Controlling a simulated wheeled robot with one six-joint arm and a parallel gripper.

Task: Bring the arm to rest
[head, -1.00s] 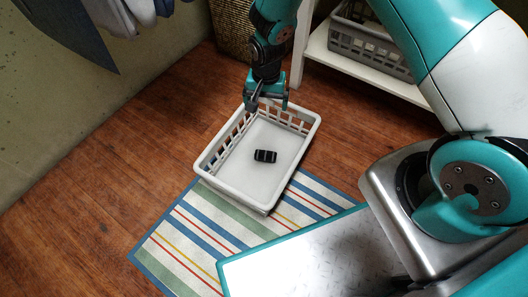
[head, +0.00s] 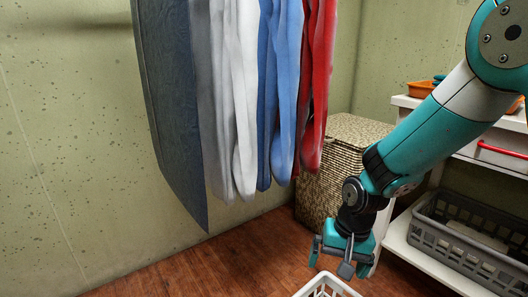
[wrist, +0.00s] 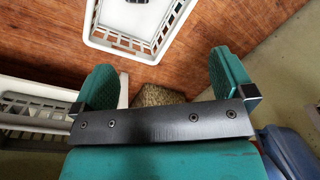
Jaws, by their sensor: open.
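My gripper (head: 342,262) hangs at the end of my bent arm in the head view, pointing down, just above and beyond the far rim of a white laundry basket (head: 328,283). In the wrist view my gripper (wrist: 163,80) has its two teal fingers wide apart with nothing between them. The white basket (wrist: 118,44) also shows there, beyond the fingertips. A small dark object (wrist: 137,2) lies in it, cut off by the picture's top edge.
Clothes (head: 245,90) hang along the wall left of my arm. A wicker hamper (head: 335,165) stands behind my gripper. At right, a white shelf (head: 410,250) holds a grey crate (head: 465,240) and an orange tray (head: 420,89). Wooden floor (head: 215,265) is clear at left.

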